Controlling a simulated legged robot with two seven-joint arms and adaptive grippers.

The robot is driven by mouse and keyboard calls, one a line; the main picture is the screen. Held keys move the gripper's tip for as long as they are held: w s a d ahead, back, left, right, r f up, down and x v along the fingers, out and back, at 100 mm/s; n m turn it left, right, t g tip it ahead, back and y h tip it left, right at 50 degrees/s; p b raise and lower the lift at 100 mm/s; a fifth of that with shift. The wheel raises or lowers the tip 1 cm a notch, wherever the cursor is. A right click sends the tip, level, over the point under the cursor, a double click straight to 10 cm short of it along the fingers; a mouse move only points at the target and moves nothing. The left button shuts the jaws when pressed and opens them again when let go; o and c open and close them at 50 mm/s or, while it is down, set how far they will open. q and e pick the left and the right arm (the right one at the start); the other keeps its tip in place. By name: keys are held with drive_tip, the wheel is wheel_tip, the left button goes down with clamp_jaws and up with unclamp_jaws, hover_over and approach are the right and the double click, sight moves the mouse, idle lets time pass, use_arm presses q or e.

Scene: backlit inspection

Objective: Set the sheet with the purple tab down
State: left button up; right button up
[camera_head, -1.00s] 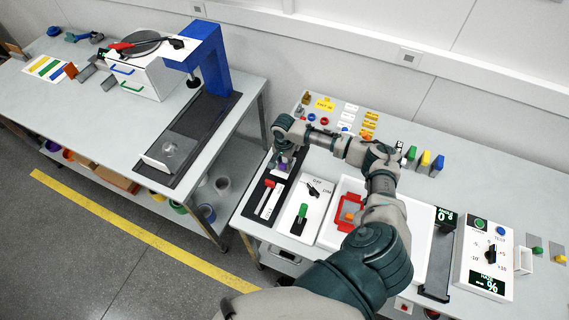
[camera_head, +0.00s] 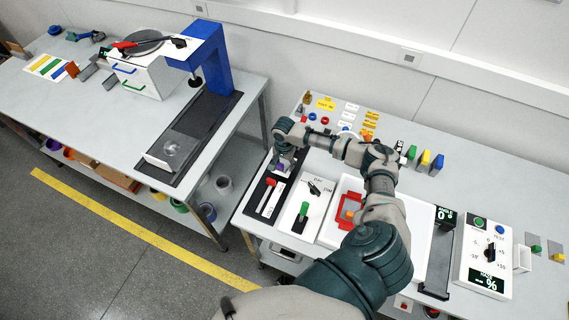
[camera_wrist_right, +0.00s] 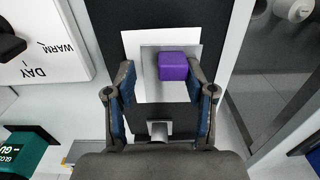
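The purple tab (camera_wrist_right: 172,66) sits on a grey plate (camera_wrist_right: 149,68) over a white sheet (camera_wrist_right: 131,42). In the right wrist view they lie over a dark panel (camera_wrist_right: 185,18). In the head view the purple tab (camera_head: 281,168) shows just below the right gripper (camera_head: 285,161), at the left end of the right bench. I cannot tell whether the sheet rests fully flat. My left gripper is out of view.
The left bench (camera_head: 107,125) holds a blue-framed stand (camera_head: 214,57). A floor gap separates the benches.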

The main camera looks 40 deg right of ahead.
sight(282, 164)
drive_tip(key=shift+a, duration=0.45)
drive_tip(key=shift+r, duration=0.15)
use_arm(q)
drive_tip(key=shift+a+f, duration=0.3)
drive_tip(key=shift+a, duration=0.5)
use_arm(e)
wheel_tip(282, 164, up, 12)
drive_tip(key=shift+r, duration=0.15)
drive_tip(key=shift+d, duration=0.25)
drive_tip(key=shift+f, duration=0.2)
